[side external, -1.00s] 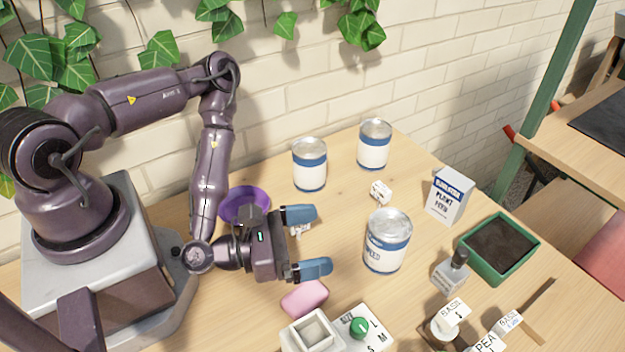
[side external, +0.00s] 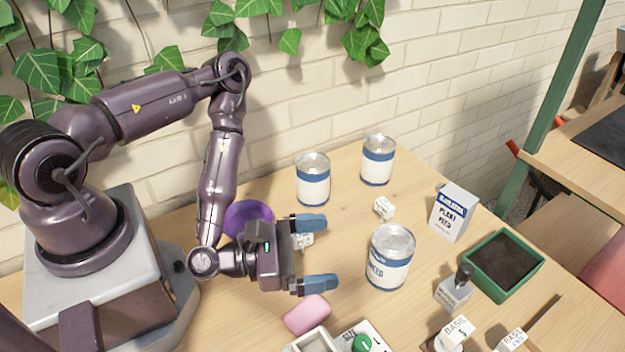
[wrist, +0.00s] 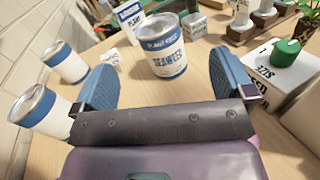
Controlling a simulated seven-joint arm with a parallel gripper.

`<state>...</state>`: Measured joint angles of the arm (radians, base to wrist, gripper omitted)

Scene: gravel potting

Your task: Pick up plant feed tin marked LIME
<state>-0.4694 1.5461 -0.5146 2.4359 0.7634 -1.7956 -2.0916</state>
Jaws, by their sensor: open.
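Three white-and-blue tins stand upright on the table. The front tin (side external: 390,262) is straight ahead of my gripper (side external: 327,252); in the wrist view its label reads PLANT FEED SEAWEED (wrist: 163,58). My gripper is open and empty, its blue fingers (wrist: 162,66) spread to either side of that tin's line, short of touching it. A second tin (side external: 313,183) stands behind and left, and a third (side external: 378,162) further back. Both show in the wrist view at left, the nearer (wrist: 42,110) and the farther (wrist: 66,63). No lettering is readable on these two; I cannot tell which is LIME.
A plant feed box (side external: 452,212), a small white block (side external: 384,208), a dark-capped bottle (side external: 453,293) and a green soil tray (side external: 504,265) stand to the right. A pink block (side external: 307,314) and a box with a green knob (side external: 362,343) are near the front. A purple dish (side external: 245,218) lies behind my gripper.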

